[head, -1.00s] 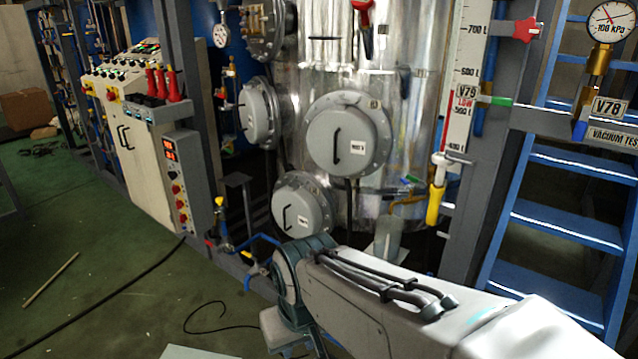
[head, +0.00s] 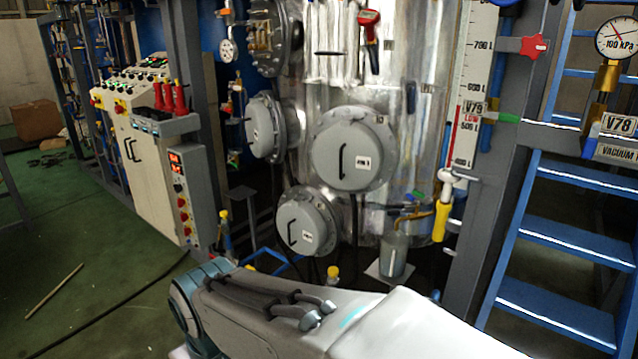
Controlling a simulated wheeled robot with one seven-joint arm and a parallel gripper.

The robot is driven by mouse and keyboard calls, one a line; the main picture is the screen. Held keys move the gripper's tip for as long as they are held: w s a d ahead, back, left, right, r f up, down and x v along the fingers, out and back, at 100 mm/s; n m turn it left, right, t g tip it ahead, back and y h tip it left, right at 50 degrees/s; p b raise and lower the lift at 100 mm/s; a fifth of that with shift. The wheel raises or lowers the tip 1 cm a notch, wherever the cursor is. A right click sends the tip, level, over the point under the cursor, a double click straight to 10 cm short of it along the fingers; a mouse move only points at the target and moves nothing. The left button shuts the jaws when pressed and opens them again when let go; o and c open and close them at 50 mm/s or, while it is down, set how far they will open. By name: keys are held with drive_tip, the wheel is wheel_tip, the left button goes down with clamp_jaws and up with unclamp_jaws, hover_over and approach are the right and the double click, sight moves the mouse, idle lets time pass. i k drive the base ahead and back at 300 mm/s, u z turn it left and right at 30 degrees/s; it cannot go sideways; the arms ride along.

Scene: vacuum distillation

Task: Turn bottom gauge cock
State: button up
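The level gauge (head: 470,88) is a white upright scale with red markings, to the right of the shiny steel vessel (head: 412,150). At its lower end is the bottom gauge cock, with a silver body and a yellow handle (head: 441,218) that hangs down nearly upright. My arm lies across the bottom middle of the head view, below and in front of the vessel. My gripper is not in view, so its state and distance from the cock do not show.
A red star knob (head: 534,46) and a green handle (head: 508,118) by the V79 label sit higher near the gauge. Blue stairs (head: 560,260) are at right, a control cabinet (head: 145,165) at left.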

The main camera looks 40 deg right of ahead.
sight(419, 194)
drive_tip(key=z, duration=0.1)
drive_tip(key=i, duration=1.3)
drive_tip(key=z, duration=1.3)
drive_tip(key=i, duration=0.8)
drive_tip(key=z, duration=0.9)
